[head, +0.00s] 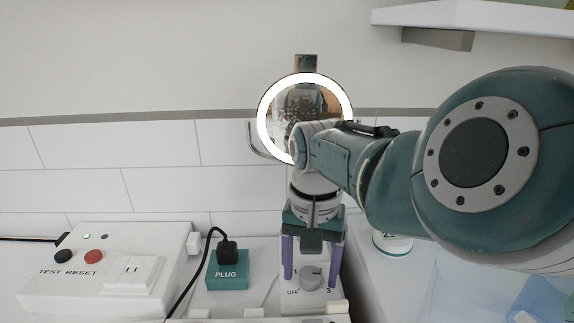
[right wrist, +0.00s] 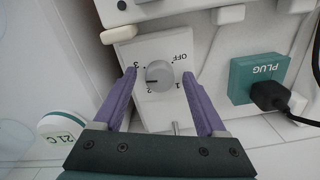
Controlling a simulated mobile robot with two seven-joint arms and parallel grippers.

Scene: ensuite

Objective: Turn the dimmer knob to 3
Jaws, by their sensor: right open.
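The dimmer knob (head: 311,278) is a round grey dial on a white panel (right wrist: 129,49) marked OFF, 1, 2 and 3. It also shows in the right wrist view (right wrist: 159,75), where a dark mark at its edge appears to lie by the 2. My right gripper (head: 311,282) is over the panel with its purple fingers open. In the right wrist view the fingertips (right wrist: 159,76) are on either side of the knob, with gaps between. Whether they are down at the knob's height is hard to tell. My left gripper is not in view.
A teal PLUG box (head: 227,272) with a black plug and cord stands left of the panel. A white TEST/RESET box (head: 110,262) is farther left. A lit round mirror (head: 264,118) is on the wall behind my arm. A round 21 C display (right wrist: 64,131) is near the gripper.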

